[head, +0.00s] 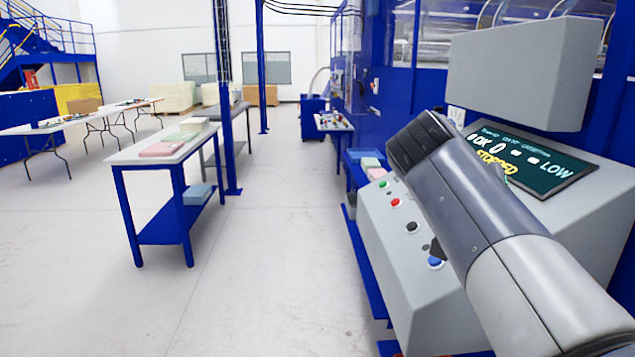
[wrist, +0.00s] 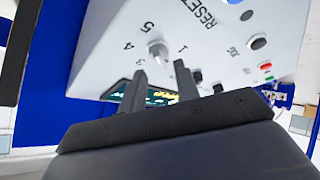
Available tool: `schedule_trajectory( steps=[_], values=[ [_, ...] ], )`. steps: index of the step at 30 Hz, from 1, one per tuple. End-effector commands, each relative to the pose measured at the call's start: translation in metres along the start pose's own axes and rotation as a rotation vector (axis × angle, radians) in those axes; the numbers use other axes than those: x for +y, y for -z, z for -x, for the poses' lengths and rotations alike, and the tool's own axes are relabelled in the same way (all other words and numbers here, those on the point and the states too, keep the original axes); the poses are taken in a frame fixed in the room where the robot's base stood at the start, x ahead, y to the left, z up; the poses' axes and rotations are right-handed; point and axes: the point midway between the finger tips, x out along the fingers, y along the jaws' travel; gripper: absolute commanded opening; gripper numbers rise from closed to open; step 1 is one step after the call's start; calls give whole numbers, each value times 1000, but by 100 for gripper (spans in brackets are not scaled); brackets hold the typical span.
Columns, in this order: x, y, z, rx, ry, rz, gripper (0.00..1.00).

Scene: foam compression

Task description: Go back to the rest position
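In the wrist view my gripper (wrist: 160,78) has two dark fingers standing apart with nothing held between them. A round grey knob (wrist: 157,50) on the panel, with numbers printed around it, shows just beyond and between the fingertips. I cannot tell the exact gap between fingers and knob. In the head view my arm (head: 480,200) reaches in from the lower right across the grey control console (head: 385,270); the fingers are not visible there. The console screen (head: 545,165) reads "STOPPED" and "LOW", partly covered by my arm.
Green (head: 381,183), red (head: 396,202), black (head: 411,227) and blue (head: 435,262) controls sit on the console. A grey box (head: 525,70) overhangs the screen. A blue-legged table (head: 125,157) with foam blocks stands left. The floor between is clear.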

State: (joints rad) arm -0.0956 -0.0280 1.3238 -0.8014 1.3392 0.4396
Motion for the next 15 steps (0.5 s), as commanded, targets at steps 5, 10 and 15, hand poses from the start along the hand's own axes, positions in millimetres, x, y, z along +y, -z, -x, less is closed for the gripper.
schedule_trajectory(
  steps=[5,10,15],
  values=[
    [1,-1,-28,-2,-3,1,31],
    [1,0,-40,0,-1,-1,31],
    [1,0,-38,1,9,13,31]
  ],
)
